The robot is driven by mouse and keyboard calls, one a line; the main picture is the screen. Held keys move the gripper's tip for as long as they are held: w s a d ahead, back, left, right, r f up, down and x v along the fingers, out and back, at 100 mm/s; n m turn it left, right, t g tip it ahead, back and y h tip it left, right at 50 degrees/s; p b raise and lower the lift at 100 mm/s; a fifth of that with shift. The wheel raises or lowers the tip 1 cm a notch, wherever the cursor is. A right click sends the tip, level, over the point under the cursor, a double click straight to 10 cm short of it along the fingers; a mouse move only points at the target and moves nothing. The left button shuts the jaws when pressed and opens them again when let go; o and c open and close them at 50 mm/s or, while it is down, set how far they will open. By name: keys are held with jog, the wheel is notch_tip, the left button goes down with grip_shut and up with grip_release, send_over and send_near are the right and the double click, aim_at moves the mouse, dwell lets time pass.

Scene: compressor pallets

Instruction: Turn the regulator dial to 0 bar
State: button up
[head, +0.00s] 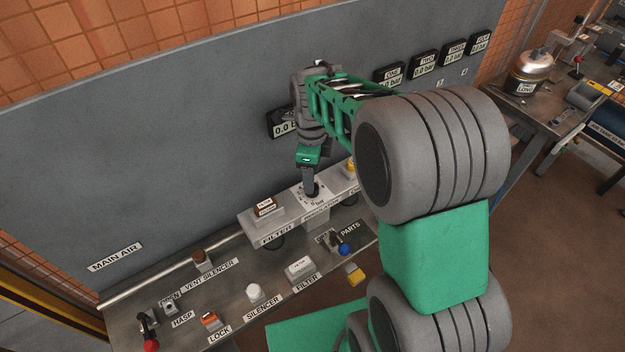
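The regulator (317,211) is a light grey block in the middle of the bench unit, with a white scale face on top and a dark dial (313,196) at its centre. My gripper (310,193) points down from above, its tips at the dial. I cannot tell whether the fingers close on the dial or only touch it. They cover much of the dial, so its setting cannot be read. A black display (283,126) on the grey panel behind shows "0.0 b", its right end hidden by my arm.
The filter block (262,222) stands left of the regulator. Loose parts lie in front: a white silencer (254,292), a white filter part (299,267), a blue-knobbed valve (341,246), a red lock (210,320). Several displays (424,64) line the panel at upper right. My arm hides the bench's right side.

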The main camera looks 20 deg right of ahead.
notch_tip(320, 180, down, 5)
jog(key=shift+r+p, duration=0.2)
jog(key=shift+p, duration=0.1)
jog(key=shift+c, duration=0.4)
jog(key=shift+r, duration=0.1)
grip_shut()
